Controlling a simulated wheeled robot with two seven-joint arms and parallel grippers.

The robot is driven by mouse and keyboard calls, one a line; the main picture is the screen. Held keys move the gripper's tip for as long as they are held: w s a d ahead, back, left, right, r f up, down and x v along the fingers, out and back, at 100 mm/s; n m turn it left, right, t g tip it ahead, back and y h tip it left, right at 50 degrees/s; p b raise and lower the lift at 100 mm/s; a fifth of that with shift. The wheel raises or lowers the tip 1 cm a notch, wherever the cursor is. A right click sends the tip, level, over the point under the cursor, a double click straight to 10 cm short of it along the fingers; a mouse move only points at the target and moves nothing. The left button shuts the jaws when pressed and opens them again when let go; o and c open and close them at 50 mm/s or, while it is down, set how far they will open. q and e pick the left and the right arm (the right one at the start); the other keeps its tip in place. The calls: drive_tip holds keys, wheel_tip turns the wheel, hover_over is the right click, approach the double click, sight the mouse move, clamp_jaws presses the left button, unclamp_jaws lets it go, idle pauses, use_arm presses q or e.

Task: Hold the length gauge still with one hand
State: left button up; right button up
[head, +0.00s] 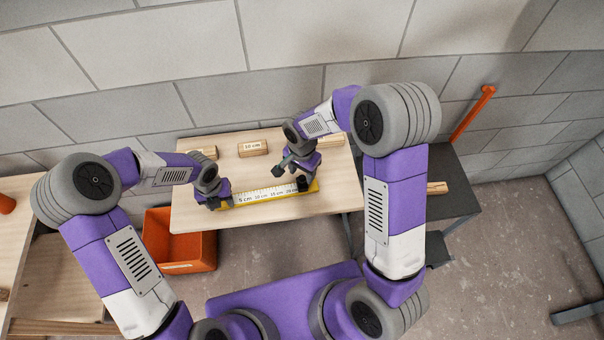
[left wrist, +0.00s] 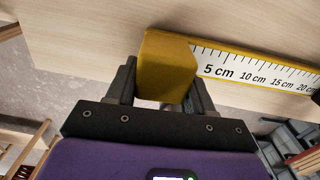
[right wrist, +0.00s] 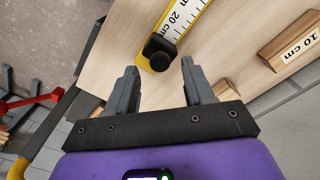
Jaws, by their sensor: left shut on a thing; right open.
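The length gauge (head: 265,194) is a yellow bar with a white scale marked 5 to 20 cm and beyond. It lies along the front edge of the wooden table. My left gripper (head: 213,204) is shut on the yellow block at its left end; this block (left wrist: 167,67) sits between the fingers in the left wrist view. A black knob (right wrist: 159,51) stands near the gauge's other end. My right gripper (head: 290,176) is open and empty above that end. In the right wrist view its fingers (right wrist: 160,85) point toward the knob, apart from it.
A wooden batten marked 10 cm (head: 253,148) lies at the back of the table (head: 190,222). Other batten pieces are partly hidden behind my arms. An orange bin (head: 178,245) stands below the table's left front. A dark side table (head: 455,190) holds a piece of wood (head: 437,188).

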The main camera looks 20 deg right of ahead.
drive_tip(key=shift+f, duration=1.1)
clamp_jaws()
